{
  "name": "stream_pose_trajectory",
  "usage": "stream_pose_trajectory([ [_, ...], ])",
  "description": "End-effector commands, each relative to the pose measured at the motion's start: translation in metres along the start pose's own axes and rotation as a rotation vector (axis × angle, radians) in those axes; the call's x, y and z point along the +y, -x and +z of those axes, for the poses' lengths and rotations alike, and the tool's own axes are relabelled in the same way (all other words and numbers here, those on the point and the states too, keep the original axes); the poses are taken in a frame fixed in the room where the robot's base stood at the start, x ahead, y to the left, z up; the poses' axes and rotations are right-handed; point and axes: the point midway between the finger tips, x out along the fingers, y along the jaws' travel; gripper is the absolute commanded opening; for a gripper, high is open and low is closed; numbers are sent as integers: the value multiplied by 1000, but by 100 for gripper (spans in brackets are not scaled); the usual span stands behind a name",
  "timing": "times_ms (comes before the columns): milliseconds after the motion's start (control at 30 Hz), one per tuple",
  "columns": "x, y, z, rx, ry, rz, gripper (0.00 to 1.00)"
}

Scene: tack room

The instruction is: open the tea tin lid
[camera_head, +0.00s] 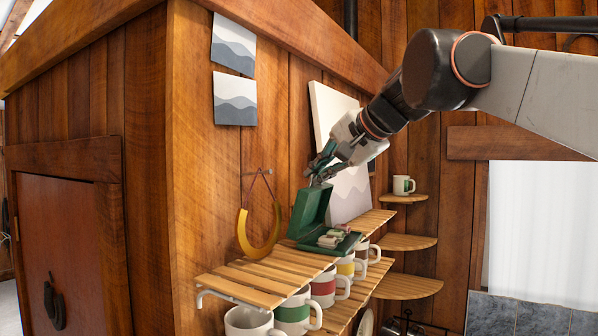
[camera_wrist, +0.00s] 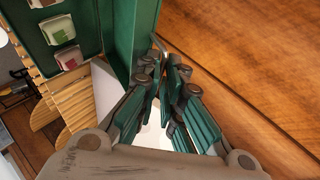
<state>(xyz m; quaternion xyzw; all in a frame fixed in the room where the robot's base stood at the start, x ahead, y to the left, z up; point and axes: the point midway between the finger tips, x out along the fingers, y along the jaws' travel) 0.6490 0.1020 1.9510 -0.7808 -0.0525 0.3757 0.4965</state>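The green tea tin (camera_head: 328,243) stands on the upper slatted shelf, with packets in its shallow base. Its lid (camera_head: 311,207) is raised and stands roughly upright at the back left of the base. In the wrist view the lid (camera_wrist: 140,32) is at top centre, and the tin's open base (camera_wrist: 88,22) is beside it at upper left. My gripper (camera_head: 319,172) is at the lid's upper edge. In the wrist view my gripper's fingertips (camera_wrist: 164,74) are drawn together around a thin grey metal loop (camera_wrist: 158,46) at the lid's edge. The exact contact is partly hidden by the fingers.
A yellow horseshoe-shaped piece (camera_head: 259,230) hangs on the wall left of the tin. A white mug (camera_head: 402,185) stands on a corner shelf at right. The wooden wall is close behind the lid.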

Motion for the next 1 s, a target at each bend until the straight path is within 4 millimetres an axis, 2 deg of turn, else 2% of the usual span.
stream_pose_trajectory([
  [467,0,6,0,1,0,0,25],
  [800,0,56,-1,1,-2,0,25],
  [1000,0,73,-1,1,-1,0,25],
])
